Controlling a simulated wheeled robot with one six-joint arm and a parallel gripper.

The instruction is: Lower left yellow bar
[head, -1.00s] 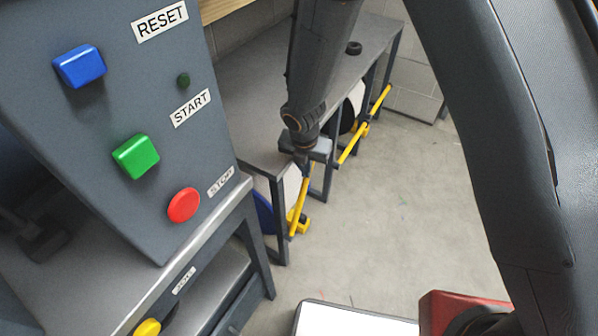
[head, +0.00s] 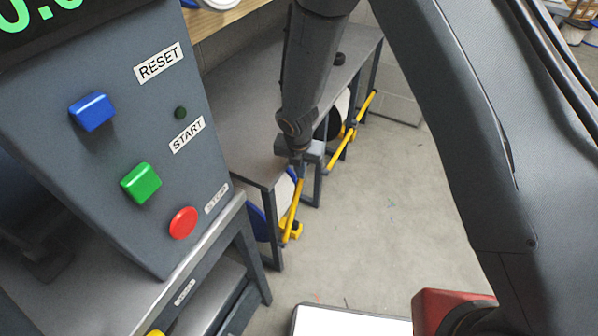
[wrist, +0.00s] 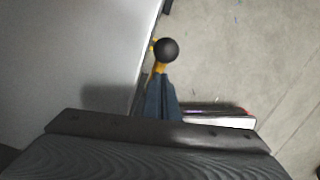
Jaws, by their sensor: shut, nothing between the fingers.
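The left yellow bar (head: 291,211) is the nearest of the yellow bars along the bench front in the head view. It stands steeply, with its lower end at a yellow bracket. My gripper (head: 299,174) is shut and empty at the bar's upper end; I cannot tell if they touch. In the wrist view my shut fingers (wrist: 161,98) point at a bit of the yellow bar (wrist: 160,67) and a round black knob (wrist: 166,49) just beyond the tips. The rest of the bar is hidden there.
More yellow bars (head: 341,149) (head: 367,106) line the grey bench (head: 250,110) further back. A control panel (head: 60,160) with blue, green and red buttons stands close on the left. Open concrete floor (head: 370,230) lies to the right.

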